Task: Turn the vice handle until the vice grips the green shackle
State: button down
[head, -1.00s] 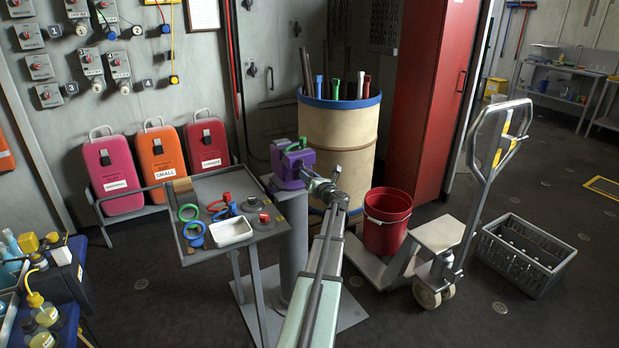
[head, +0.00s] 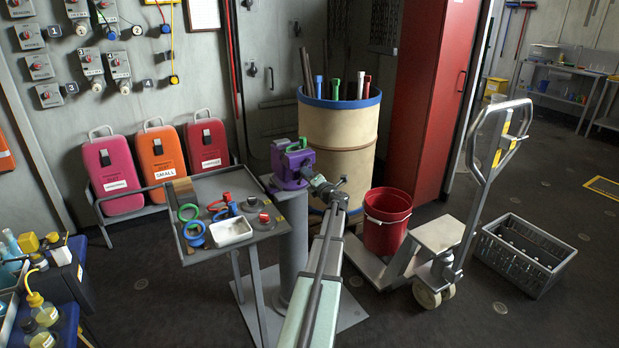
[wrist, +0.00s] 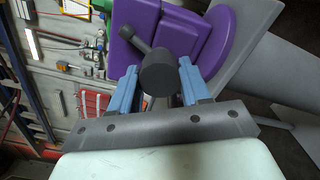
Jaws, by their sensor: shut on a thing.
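The purple vice (head: 288,172) stands on a grey post behind the tool tray. A small green piece, seemingly the green shackle (head: 302,143), shows at the top of the vice; whether the jaws touch it cannot be told. My gripper (head: 310,180) is at the near right side of the vice. In the wrist view the dark vice handle (wrist: 138,40), with a thick round knob, sits between the blue fingers of my gripper (wrist: 159,88). The fingers are shut on the handle. The knob hides part of the grip, and the purple vice body (wrist: 195,35) is just beyond.
A grey tray (head: 212,182) left of the vice holds coloured rings, a white dish and other small parts. A tan drum (head: 338,135) stands behind the vice. A red bucket (head: 387,220) and pallet truck (head: 440,240) stand to the right.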

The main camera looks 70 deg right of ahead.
jog(key=shift+m, duration=1.7)
jog(key=c, duration=0.7)
grip_release()
jog(key=shift+n, duration=10.6)
